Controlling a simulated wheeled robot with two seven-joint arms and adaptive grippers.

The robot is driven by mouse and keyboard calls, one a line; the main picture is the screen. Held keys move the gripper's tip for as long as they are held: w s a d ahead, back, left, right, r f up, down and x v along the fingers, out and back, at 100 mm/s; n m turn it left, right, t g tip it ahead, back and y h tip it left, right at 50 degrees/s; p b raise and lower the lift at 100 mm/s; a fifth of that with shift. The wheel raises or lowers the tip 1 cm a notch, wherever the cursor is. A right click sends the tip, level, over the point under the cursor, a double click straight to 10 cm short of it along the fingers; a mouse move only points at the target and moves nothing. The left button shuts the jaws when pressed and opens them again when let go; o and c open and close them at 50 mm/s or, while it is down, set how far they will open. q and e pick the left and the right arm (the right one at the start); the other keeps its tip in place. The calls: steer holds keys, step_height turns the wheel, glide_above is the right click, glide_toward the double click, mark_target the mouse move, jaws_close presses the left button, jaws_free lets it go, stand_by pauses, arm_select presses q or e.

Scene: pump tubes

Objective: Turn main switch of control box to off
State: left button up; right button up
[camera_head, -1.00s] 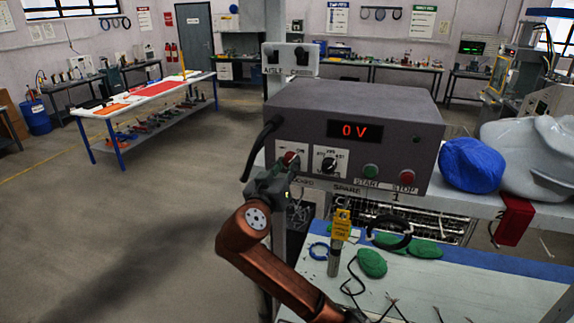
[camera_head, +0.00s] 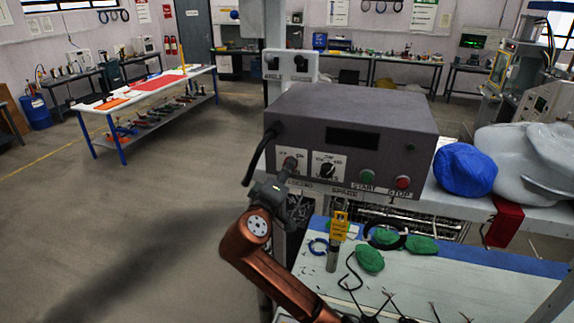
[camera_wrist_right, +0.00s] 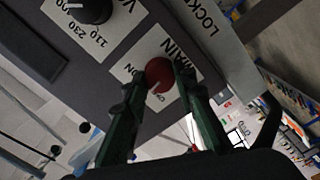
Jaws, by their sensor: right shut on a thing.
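The grey control box (camera_head: 345,135) stands on a shelf in the head view, and its display (camera_head: 352,139) is dark. The main switch is a red knob (camera_wrist_right: 160,75) on a white plate marked MAIN in the right wrist view. My right gripper (camera_wrist_right: 160,85) has its two green fingers on either side of the red knob and is shut on it. In the head view my right gripper (camera_head: 283,175) is at the lower left of the box front and partly covers the switch plate. My left gripper is not in view.
A black voltage knob (camera_head: 327,170) sits right of the main switch, then the green start button (camera_head: 368,177) and red stop button (camera_head: 403,182). Green pieces (camera_head: 370,259) lie on the bench below.

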steer(key=shift+n+p, duration=2.75)
steer(key=shift+n, duration=1.05)
steer(key=o, duration=1.2)
steer(key=shift+c, duration=0.2)
steer(key=shift+s+a, duration=0.1)
steer(key=shift+s, duration=0.05)
steer(key=v, duration=1.1)
steer(key=shift+s, duration=0.35)
steer(key=shift+a, duration=0.1)
